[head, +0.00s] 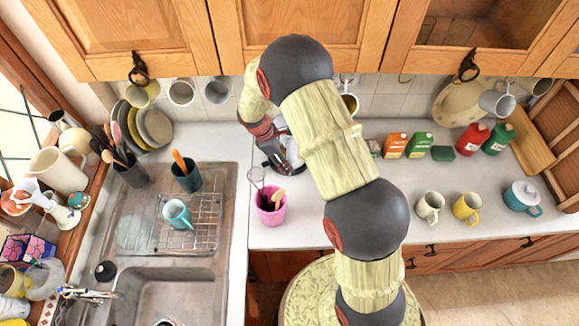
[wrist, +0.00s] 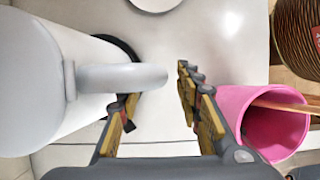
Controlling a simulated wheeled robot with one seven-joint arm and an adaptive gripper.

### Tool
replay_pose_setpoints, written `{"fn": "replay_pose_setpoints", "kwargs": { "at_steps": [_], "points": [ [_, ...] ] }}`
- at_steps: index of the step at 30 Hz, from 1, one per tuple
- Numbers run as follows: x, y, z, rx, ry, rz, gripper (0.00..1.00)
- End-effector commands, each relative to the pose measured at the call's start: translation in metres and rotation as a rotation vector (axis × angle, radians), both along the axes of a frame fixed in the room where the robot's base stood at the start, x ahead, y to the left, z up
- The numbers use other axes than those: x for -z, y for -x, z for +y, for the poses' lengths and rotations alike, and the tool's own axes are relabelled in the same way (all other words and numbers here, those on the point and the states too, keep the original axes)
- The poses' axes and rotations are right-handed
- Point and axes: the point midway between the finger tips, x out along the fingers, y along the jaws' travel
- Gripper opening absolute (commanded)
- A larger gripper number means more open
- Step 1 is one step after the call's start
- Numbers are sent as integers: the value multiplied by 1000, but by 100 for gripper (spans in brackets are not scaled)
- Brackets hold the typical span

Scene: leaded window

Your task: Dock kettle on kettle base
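The pale grey-white kettle (wrist: 30,85) fills the left of the wrist view, its rounded handle (wrist: 125,77) pointing right. In the head view a bit of white (head: 291,152) shows beside my gripper (head: 273,166); my arm hides most of that spot. In the wrist view my gripper (wrist: 156,100) is open, its fingers apart. The handle's end reaches into the gap, close to the left finger; I see no grip on it. A dark curved edge (wrist: 127,46) shows behind the kettle. A pale round thing (wrist: 155,3) is cut off at the top. I cannot tell which is the kettle base.
A pink cup (wrist: 236,102) with utensils stands close to the right finger; it also shows in the head view (head: 270,214). The sink (head: 170,290) lies left. Boxes (head: 395,145), a white mug (head: 429,206) and a yellow mug (head: 467,207) stand right. Cabinets (head: 300,30) hang above.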

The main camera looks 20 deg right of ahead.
Motion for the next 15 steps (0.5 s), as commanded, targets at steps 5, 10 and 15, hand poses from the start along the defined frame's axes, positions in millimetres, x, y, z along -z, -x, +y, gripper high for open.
{"fn": "replay_pose_setpoints", "kwargs": {
  "at_steps": [5, 10, 15],
  "points": [
    [-26, -6, 10, -1, 0, -3, 35],
    [-39, -8, 15, 0, 0, 0, 35],
    [-42, -8, 16, 0, 0, 0, 35]
  ]
}}
